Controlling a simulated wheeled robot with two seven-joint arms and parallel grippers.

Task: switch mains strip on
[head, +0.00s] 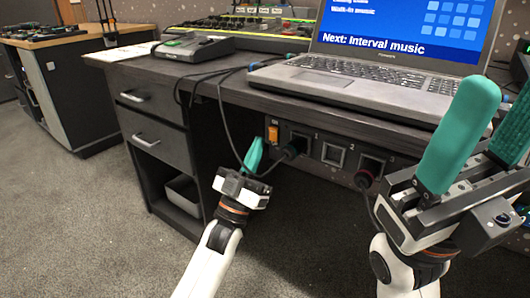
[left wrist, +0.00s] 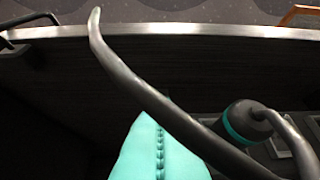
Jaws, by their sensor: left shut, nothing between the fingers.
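The mains strip (head: 351,161) is a dark panel with numbered sockets under the desk's front edge. Its small orange switch (head: 273,133) is at the left end; I cannot tell its position. A black plug (head: 293,149) sits in the first socket; a black plug with a teal ring shows in the left wrist view (left wrist: 245,122). My left gripper (head: 253,155) is shut and empty, its teal fingertips just below and left of the switch. The closed fingers also show in the left wrist view (left wrist: 160,148). My right gripper (head: 487,135) is open and empty at the right.
A black cable (left wrist: 150,95) crosses close to my left fingers. The desk (head: 230,85) carries a laptop (head: 390,60), a small console (head: 193,47) and a mixing desk (head: 240,32). A drawer unit (head: 150,125) stands left of the strip. The carpet in front is clear.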

